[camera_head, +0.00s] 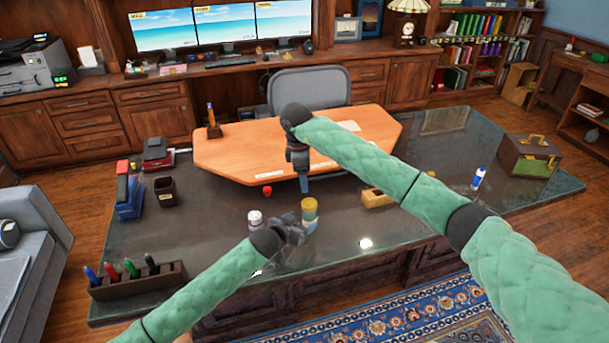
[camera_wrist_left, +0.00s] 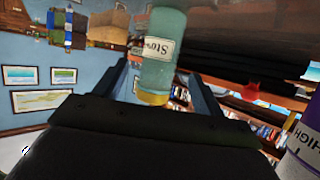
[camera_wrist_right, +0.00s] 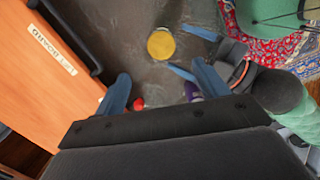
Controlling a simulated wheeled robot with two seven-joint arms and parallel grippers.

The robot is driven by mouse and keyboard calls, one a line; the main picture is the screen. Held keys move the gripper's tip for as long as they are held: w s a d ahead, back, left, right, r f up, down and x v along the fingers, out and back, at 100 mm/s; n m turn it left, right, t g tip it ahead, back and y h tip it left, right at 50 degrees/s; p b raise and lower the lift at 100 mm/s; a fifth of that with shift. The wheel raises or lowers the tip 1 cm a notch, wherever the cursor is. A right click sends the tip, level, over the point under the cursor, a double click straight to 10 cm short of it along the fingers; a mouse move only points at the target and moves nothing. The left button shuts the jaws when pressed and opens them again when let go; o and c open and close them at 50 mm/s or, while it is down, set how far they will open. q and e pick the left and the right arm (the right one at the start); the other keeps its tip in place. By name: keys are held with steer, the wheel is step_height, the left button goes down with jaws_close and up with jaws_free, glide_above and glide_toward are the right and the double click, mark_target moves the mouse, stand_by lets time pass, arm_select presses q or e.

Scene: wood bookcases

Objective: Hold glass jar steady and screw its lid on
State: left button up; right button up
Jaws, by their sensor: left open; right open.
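The glass jar (camera_head: 310,220) stands on the dark glass desk top, with a yellow lid (camera_head: 310,203) at its top end. In the left wrist view the pale green jar (camera_wrist_left: 162,50) with a "Sto" label shows between the open fingers of my left gripper (camera_wrist_left: 160,85); contact cannot be told. My left gripper (camera_head: 299,226) is low at the jar's left side. My right gripper (camera_head: 304,186) is open, pointing down, behind and left of the jar. In the right wrist view the round yellow lid (camera_wrist_right: 161,43) lies beyond its empty fingers. Whether the lid is threaded on cannot be told.
A white and purple bottle (camera_head: 255,219) stands left of the jar, close to my left gripper. A small red object (camera_head: 267,191) is behind it. An orange board (camera_head: 240,160) covers the desk's rear.

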arm_select(q)
steer(key=shift+v, duration=0.95)
